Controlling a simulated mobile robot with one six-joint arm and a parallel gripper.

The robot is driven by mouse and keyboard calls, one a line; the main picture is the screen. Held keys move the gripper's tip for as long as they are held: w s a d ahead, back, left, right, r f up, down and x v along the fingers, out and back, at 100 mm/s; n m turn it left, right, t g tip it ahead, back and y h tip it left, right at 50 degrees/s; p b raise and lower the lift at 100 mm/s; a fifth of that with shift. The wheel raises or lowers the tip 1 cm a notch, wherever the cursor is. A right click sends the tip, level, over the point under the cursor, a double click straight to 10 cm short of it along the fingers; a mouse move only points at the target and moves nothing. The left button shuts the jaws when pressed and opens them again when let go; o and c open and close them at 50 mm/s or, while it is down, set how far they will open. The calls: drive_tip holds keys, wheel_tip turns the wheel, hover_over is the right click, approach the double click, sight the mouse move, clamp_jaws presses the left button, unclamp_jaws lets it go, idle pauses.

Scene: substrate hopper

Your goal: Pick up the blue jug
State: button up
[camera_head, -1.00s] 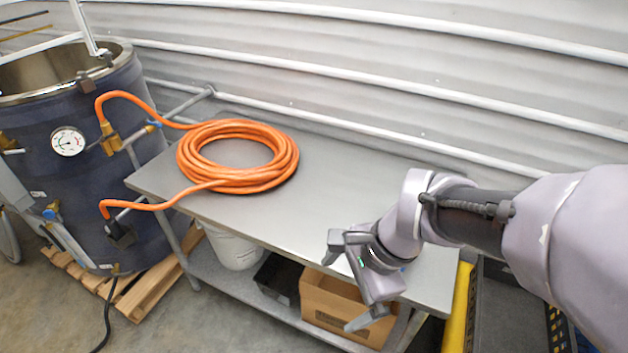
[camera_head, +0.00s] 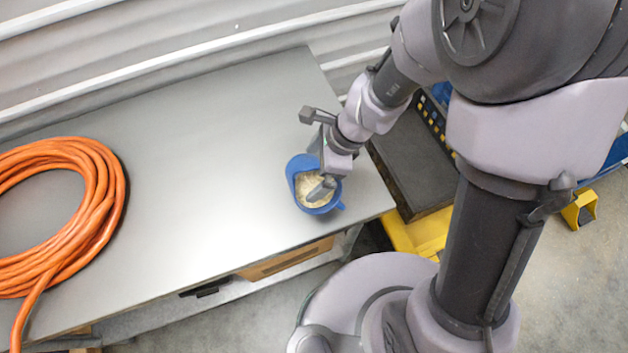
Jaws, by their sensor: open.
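The blue jug (camera_head: 294,176) stands on the metal table near its right end, holding pale grainy material (camera_head: 311,187). Its opening faces up toward the camera, and a blue projection shows at its lower right. My gripper (camera_head: 312,154) is open at the jug's upper side. One finger reaches over the jug's opening, and the other is apart from it, farther toward the wall. The gripper covers part of the jug's upper rim. I cannot tell whether the finger touches the jug or its contents.
The metal table (camera_head: 190,170) has clear room between the jug and a coiled orange hose (camera_head: 105,205) at the left. A corrugated wall (camera_head: 130,50) runs behind. A dark platform with yellow edging (camera_head: 425,235) stands right of the table. A cardboard box (camera_head: 285,262) sits below.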

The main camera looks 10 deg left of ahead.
sight(311, 161)
drive_tip(key=shift+w+a+f, duration=0.75)
drive_tip(key=shift+w+a, duration=0.1)
drive_tip(key=shift+w, duration=0.15)
drive_tip(key=shift+w+r, duration=0.1)
drive_tip(key=shift+r, duration=0.05)
drive_tip(key=shift+s+d+r, duration=0.35)
drive_tip(key=shift+s+d, duration=0.1)
drive_tip(key=shift+s, duration=0.1)
drive_tip(key=shift+c, duration=0.8)
drive_tip(key=shift+s+d+r, duration=0.1)
drive_tip(key=shift+s+d, duration=0.05)
drive_tip(key=shift+s, duration=0.05)
drive_tip(key=c, duration=0.3)
drive_tip(key=shift+w+a+f, duration=0.2)
drive_tip(key=shift+w+a, duration=0.2)
drive_tip(key=shift+w, duration=0.1)
drive_tip(key=c, duration=0.8)
drive_tip(key=shift+s+d+r, duration=0.1)
drive_tip(key=shift+s+d, duration=0.05)
drive_tip(key=shift+s, duration=0.1)
drive_tip(key=c, duration=0.7)
clamp_jaws()
drive_tip(key=shift+w, duration=0.15)
